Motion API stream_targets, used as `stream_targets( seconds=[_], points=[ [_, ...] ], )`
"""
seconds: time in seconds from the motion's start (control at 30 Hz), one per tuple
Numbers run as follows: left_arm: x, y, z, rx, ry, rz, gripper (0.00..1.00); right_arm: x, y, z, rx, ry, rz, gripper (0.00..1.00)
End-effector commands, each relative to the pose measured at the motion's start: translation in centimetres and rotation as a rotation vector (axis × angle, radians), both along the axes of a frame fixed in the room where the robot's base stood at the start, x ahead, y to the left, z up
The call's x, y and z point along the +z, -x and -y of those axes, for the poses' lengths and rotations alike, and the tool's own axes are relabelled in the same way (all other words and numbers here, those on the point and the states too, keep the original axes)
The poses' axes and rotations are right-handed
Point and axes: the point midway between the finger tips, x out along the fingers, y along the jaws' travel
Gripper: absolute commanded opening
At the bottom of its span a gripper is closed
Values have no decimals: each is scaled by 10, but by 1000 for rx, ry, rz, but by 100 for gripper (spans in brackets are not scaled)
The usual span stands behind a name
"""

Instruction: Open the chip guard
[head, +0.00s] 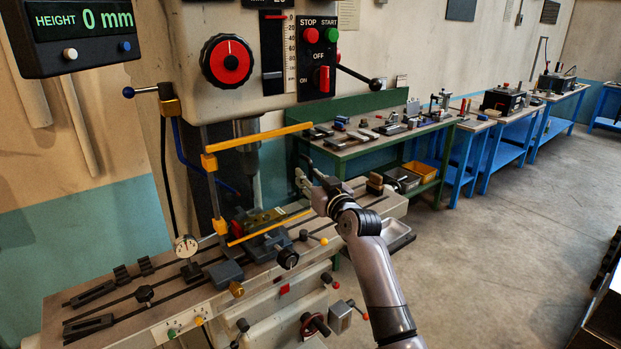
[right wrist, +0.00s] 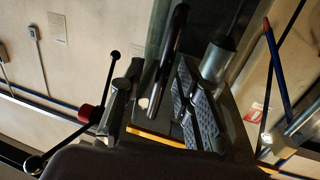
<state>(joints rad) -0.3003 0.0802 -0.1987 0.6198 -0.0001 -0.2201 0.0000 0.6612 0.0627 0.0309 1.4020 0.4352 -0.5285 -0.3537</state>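The chip guard (head: 262,138) is a clear panel with yellow top and bottom bars, hung on a post at its left. It stands across the front of the drill spindle (head: 247,160), above the machine table. My right gripper (head: 309,182) is at the guard's free right edge, with its fingers spread. In the right wrist view, the fingers (right wrist: 158,105) are apart, and a dark rod with a pale end (right wrist: 165,62) shows between them. A yellow bar of the guard runs just below. I cannot tell whether the gripper touches the guard. My left gripper is not in view.
A vice (head: 262,222) sits behind the guard on the machine table (head: 150,312). A dial gauge (head: 186,246) stands at its left. A black-knobbed lever (head: 374,84) sticks out above my right gripper. Green and blue workbenches line the wall. The floor (head: 500,250) at right is clear.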

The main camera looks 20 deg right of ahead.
Motion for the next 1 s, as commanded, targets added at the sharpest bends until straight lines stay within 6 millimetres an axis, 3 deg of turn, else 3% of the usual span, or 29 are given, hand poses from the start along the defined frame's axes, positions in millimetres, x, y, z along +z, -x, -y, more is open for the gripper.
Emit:
stream_targets(
  seconds=[0.13, 0.57, 1.0],
  points=[
    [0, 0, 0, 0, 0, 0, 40, 0, 0, 0, 0, -1, 0, 29],
    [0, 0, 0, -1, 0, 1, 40, -1, 0, 0, 0, -1, -1, 0],
    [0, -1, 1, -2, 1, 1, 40, -1, 0, 0, 0, -1, -1, 0]
  ],
)
